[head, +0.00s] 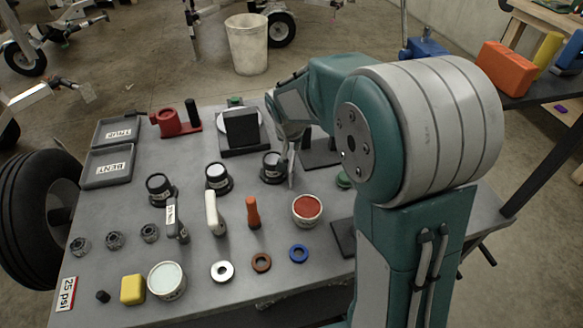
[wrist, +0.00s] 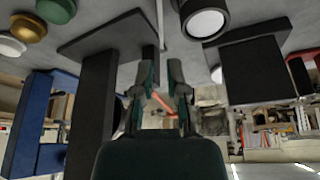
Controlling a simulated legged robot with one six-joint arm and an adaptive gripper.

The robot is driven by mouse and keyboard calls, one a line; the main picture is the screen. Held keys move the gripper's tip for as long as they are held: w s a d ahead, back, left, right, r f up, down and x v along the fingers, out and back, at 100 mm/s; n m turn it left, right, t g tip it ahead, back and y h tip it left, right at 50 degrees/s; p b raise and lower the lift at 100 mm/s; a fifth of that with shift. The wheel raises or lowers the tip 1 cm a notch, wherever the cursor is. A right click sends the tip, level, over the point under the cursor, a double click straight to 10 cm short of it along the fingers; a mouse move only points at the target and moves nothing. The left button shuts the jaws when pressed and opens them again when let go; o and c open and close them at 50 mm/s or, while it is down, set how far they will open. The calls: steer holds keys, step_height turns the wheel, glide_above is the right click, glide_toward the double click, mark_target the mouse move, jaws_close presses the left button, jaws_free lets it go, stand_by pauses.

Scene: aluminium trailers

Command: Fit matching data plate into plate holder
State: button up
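My gripper (head: 289,140) is low over the middle of the grey table, beside a black cylinder with a pale top (head: 272,164). A thin pale plate (head: 291,172) hangs upright from it. In the wrist view the two fingers (wrist: 164,72) are close together, with the plate edge-on as a narrow strip (wrist: 160,22) between them. Its markings do not show. A black stand with an upright panel (head: 240,130) is left of my gripper, also in the wrist view (wrist: 252,68). I cannot tell which stand is the plate holder.
Trays marked TRUE (head: 117,130) and BENT (head: 107,166) lie at left. Several black-based handled tools stand mid-table, with a red-topped tin (head: 307,209) nearby. Rings, a yellow block (head: 132,289) and a pale-topped tin (head: 167,280) line the front. Another black stand (head: 320,152) is partly behind my arm.

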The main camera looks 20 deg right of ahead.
mark_target(293, 159)
steer(key=x, duration=0.6)
steer(key=shift+s+a+x, duration=0.1)
steer(key=shift+s+x, duration=0.05)
steer(key=shift+x, duration=1.15)
steer(key=shift+s+a+x, duration=0.1)
steer(key=shift+s+x, duration=0.05)
steer(key=shift+x, duration=1.1)
steer(key=shift+f, duration=0.35)
jaws_close()
